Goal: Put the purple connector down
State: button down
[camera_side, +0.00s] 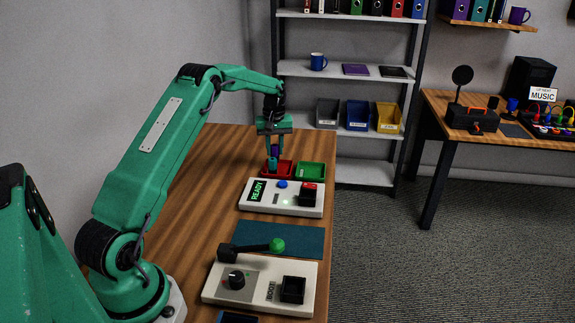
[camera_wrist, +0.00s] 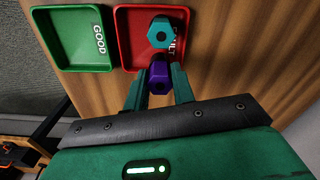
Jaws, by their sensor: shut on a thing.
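My gripper (camera_wrist: 158,84) is shut on the purple connector (camera_wrist: 159,76), a hexagonal piece with a dark hole in its end. In the wrist view the connector overlaps the near edge of the red tray (camera_wrist: 126,42), whose label is partly hidden. A teal connector (camera_wrist: 163,32) shows over the right part of the red tray, just beyond the purple one. In the side view my gripper (camera_side: 274,148) points down over the red tray (camera_side: 285,167). Its exact height above the tray is hard to tell.
A green tray marked GOOD (camera_wrist: 84,50) lies beside the red tray.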

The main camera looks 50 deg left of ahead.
aim_at(275, 146)
jog(key=shift+f, duration=1.05)
jog(key=shift+f, duration=0.2)
jog(key=c, duration=1.2)
grip_release()
jog(key=shift+o, duration=0.2)
jog(key=shift+r, duration=0.15)
notch_tip(275, 146, up, 12)
jog(key=shift+r, duration=0.1)
